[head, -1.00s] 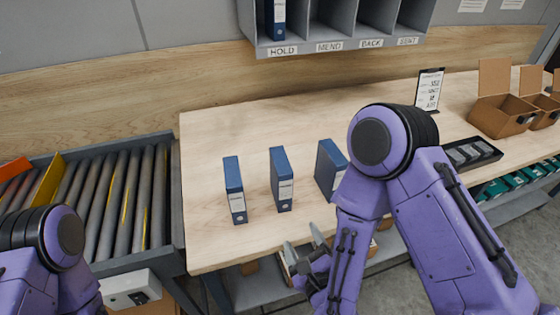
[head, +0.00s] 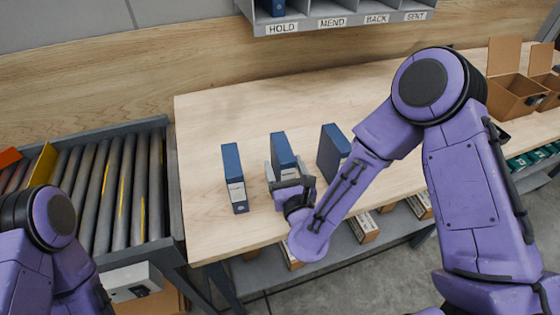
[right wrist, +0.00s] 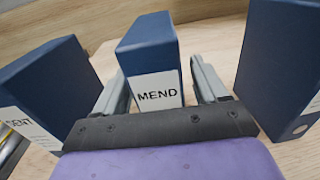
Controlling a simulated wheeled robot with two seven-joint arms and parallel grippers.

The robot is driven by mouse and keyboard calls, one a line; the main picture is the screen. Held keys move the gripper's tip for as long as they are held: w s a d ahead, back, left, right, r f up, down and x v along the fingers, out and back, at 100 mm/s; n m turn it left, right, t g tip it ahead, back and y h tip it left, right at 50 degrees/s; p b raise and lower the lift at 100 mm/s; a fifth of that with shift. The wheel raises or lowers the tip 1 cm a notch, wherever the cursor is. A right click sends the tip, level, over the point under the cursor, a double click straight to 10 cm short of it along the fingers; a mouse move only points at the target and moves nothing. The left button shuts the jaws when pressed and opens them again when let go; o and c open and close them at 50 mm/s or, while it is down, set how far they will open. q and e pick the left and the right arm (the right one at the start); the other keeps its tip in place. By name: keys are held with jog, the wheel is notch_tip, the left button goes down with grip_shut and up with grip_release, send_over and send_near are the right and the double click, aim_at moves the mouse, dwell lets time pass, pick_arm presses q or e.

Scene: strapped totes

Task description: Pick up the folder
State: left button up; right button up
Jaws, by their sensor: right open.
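Three blue folders stand upright on the wooden table (head: 225,105): a left one (head: 232,170), a middle one (head: 281,147) and a right one (head: 330,145). In the right wrist view the middle folder (right wrist: 150,52) carries a white label reading MEND. My right gripper (head: 283,170) is open at the middle folder's near end; its fingers (right wrist: 160,88) lie on either side of that folder. I cannot tell whether they touch it. The folder at left in the wrist view (right wrist: 45,85) has a label ending in ENT. My left gripper is out of view.
A grey shelf (head: 345,27) with slots labelled HOLD, MEND, BACK and SENT hangs behind the table; a folder stands in HOLD. A roller conveyor (head: 105,190) is at left. Open cardboard boxes (head: 515,95) stand at right. The table behind the folders is clear.

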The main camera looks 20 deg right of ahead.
jog(key=shift+w+r, duration=0.1)
jog(key=shift+w, duration=0.3)
jog(key=shift+d, duration=0.1)
jog(key=c, duration=1.2)
